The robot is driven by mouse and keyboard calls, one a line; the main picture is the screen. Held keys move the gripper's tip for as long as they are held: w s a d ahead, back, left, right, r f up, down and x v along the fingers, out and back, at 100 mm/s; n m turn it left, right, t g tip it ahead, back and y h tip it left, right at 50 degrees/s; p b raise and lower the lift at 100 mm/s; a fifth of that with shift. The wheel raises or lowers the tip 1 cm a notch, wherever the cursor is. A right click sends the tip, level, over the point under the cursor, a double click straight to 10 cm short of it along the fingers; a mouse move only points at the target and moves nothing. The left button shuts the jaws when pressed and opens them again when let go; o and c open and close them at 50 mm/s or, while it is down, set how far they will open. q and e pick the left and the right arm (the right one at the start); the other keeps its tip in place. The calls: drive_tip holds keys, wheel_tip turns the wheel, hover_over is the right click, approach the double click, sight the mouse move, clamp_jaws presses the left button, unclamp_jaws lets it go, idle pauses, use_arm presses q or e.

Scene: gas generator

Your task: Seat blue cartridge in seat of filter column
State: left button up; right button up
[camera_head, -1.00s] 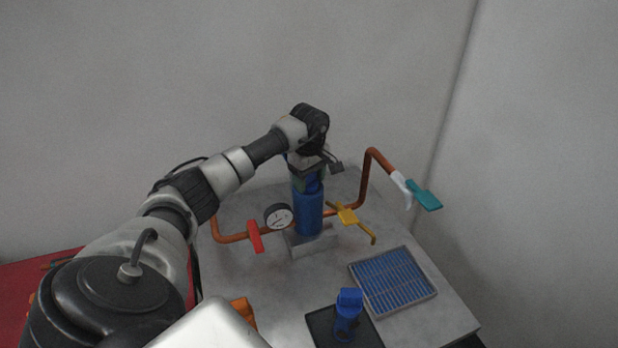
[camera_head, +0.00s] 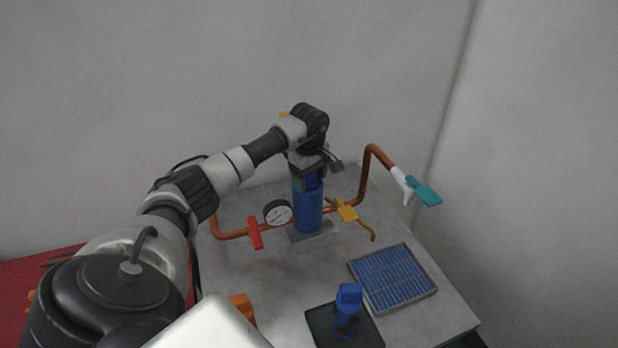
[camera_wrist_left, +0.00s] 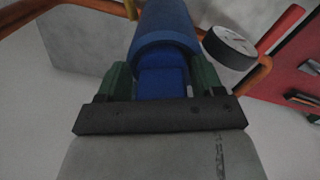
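The blue cartridge (camera_head: 308,212) is an upright blue cylinder with a narrower blue handle on top, at the middle of the worktop. My left gripper (camera_head: 308,176) is over it, its fingers on both sides of the handle. In the left wrist view, the green fingers (camera_wrist_left: 162,82) hold the blue handle, and the cylinder (camera_wrist_left: 165,30) extends beyond it. A light grey block, apparently the filter column's base (camera_head: 322,238), shows at the cylinder's lower end. I cannot tell whether the cylinder is fully seated. My right gripper is not in view.
Copper pipes run left and right of the cylinder, with a round gauge (camera_head: 278,213), red handle (camera_head: 255,234), yellow handle (camera_head: 347,211) and teal handle (camera_head: 424,192). A second blue part (camera_head: 347,310) stands on a black pad (camera_head: 325,326) near a blue-slatted panel (camera_head: 393,278).

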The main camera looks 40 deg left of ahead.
use_arm(q)
drive_tip(key=shift+s+d+f+g, duration=0.15)
drive_tip(key=shift+f, duration=0.3)
drive_tip(key=shift+s+d+f+g, duration=0.1)
drive_tip(key=shift+s+f+g, duration=0.05)
drive_tip(key=shift+f, duration=0.25)
drive_tip(key=shift+r+p, duration=0.75)
drive_tip(key=shift+p, duration=0.05)
drive_tip(key=shift+w+a+r+b, duration=0.1)
drive_tip(key=shift+a+r+b, duration=0.15)
drive_tip(key=shift+r+b, duration=0.45)
wheel_tip(320, 180, up, 10)
drive_tip(key=b, duration=0.2)
drive_tip(key=shift+b, duration=0.3)
drive_tip(key=shift+r, duration=0.45)
